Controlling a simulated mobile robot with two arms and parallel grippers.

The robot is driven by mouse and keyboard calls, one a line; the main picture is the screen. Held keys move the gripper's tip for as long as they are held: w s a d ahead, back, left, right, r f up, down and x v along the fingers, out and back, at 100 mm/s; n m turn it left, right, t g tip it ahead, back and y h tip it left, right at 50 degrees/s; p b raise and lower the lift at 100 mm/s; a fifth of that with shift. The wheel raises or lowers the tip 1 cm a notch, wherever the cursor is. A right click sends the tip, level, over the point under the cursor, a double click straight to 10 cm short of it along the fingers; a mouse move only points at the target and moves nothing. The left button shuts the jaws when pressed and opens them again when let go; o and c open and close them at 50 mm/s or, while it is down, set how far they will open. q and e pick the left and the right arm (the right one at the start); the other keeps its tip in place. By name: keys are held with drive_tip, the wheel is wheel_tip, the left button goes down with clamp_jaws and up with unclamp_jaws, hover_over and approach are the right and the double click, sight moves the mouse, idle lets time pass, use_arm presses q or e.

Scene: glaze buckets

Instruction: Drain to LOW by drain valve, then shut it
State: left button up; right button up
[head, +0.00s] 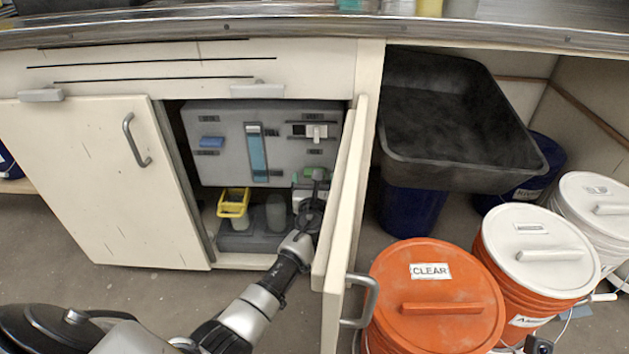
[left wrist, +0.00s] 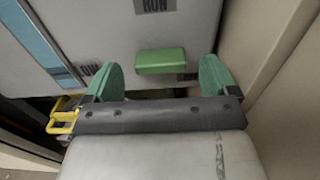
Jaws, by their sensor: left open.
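A grey panel (head: 222,170) stands inside the open cabinet. It carries a tall sight gauge (head: 258,155) showing blue, a blue handle (head: 211,142) at left and a white handle (head: 316,131) at upper right. The panel labels are too small to read in the head view, so I cannot tell which handle is the drain valve. My left gripper (head: 309,184) is at the panel's lower right. In the left wrist view, its open fingers (left wrist: 162,80) stand on either side of a green handle (left wrist: 160,61), apart from it.
The open right cabinet door (head: 346,190) stands close beside my left arm. An orange CLEAR bucket (head: 437,300), white-lidded buckets (head: 540,250) and a black tub (head: 455,120) fill the right side.

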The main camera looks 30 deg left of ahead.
use_arm(q)
drive_tip(key=shift+b+x, duration=0.35)
drive_tip(key=shift+x, duration=0.9)
drive_tip(key=c, duration=0.9)
